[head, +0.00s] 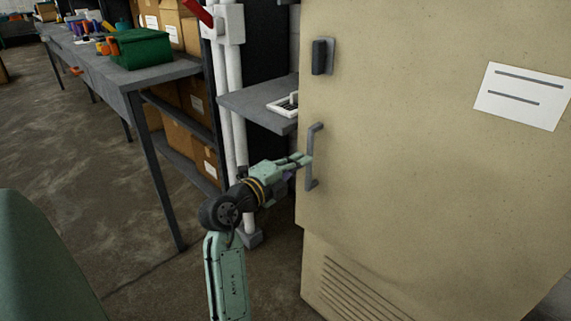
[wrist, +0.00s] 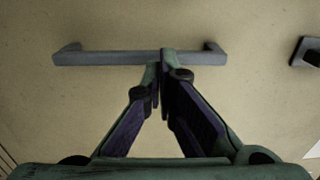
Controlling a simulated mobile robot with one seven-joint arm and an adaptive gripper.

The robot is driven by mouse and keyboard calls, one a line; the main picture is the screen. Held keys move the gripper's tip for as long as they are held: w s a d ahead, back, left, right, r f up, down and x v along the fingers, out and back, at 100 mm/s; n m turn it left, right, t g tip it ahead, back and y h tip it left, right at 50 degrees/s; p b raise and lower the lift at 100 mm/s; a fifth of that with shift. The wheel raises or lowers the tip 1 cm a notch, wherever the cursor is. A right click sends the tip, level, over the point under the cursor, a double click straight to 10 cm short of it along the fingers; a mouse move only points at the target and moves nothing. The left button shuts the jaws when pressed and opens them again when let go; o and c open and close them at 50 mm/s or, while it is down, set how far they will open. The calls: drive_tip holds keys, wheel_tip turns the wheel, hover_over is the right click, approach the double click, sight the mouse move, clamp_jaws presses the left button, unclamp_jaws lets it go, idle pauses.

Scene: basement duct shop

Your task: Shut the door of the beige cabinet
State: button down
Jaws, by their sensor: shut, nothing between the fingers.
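The beige cabinet (head: 420,130) fills the right of the head view, and its door face also fills the wrist view (wrist: 90,90). A grey bar handle (head: 312,160) stands upright near the door's left edge. In the wrist view the handle (wrist: 100,58) runs across the top. My gripper (head: 304,159) is shut and empty, its fingertips at the middle of the handle. In the wrist view the fingertips (wrist: 165,54) overlap the bar; I cannot tell whether they touch it. The door looks nearly in line with the lower body; any small gap is unclear.
A dark latch (head: 322,57) and a white label (head: 523,95) are on the door. A vented panel (head: 360,292) lies below. White pipes (head: 232,110) and a grey shelf (head: 245,100) stand left of the cabinet. A workbench (head: 140,76) holds a green box (head: 140,48). Floor is open at left.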

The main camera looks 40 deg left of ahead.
drive_tip(key=shift+w, duration=0.5)
